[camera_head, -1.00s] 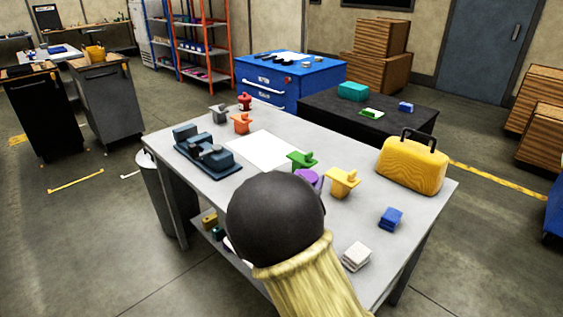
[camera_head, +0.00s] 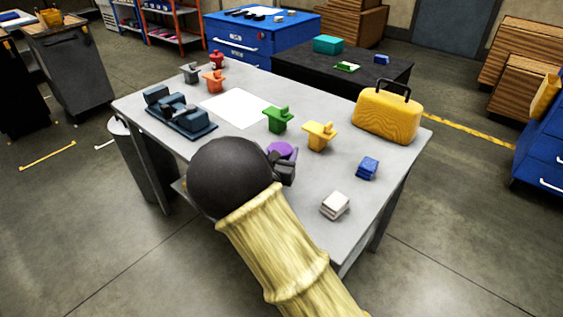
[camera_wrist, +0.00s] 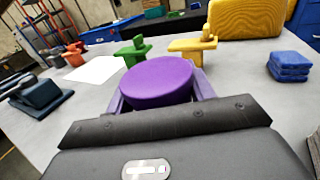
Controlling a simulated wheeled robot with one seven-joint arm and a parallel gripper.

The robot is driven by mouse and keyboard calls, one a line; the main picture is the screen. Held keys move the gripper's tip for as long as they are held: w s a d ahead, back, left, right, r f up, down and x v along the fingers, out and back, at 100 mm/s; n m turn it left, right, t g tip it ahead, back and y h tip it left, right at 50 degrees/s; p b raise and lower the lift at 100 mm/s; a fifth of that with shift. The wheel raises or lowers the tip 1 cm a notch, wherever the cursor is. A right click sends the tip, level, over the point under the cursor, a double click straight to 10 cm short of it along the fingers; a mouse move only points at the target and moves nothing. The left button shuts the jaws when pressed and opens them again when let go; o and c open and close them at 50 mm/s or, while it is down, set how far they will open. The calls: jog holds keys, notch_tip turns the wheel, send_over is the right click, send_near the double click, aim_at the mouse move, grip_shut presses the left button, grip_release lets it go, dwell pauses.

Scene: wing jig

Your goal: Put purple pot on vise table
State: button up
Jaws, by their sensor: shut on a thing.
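The purple pot (camera_wrist: 157,82) fills the middle of the wrist view, its round purple top facing the camera. My gripper (camera_head: 284,165) is shut on it; the fingers show at the pot's sides in the wrist view. In the head view the purple pot (camera_head: 281,151) is partly hidden by my gripper and the dark ball-shaped wrist. The vise table (camera_head: 300,205) is grey, with a dark blue vise (camera_head: 180,115) at its left side. The pot is over this table; I cannot tell whether it touches the top.
A green pot (camera_head: 278,119), orange-yellow pot (camera_head: 319,136), yellow case (camera_head: 387,112), blue blocks (camera_head: 367,168) and white blocks (camera_head: 335,205) stand on the table. A white sheet (camera_head: 238,108) lies flat near the vise. Grey, red and orange items stand at the far left corner.

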jog(key=shift+f, duration=0.1)
notch_tip(320, 180, down, 4)
jog(key=shift+r+b, duration=0.15)
jog(key=shift+b, duration=0.15)
jog(key=shift+r, duration=0.1)
jog(key=o, duration=1)
jog(key=shift+o, duration=0.2)
jog(key=v, duration=1.2)
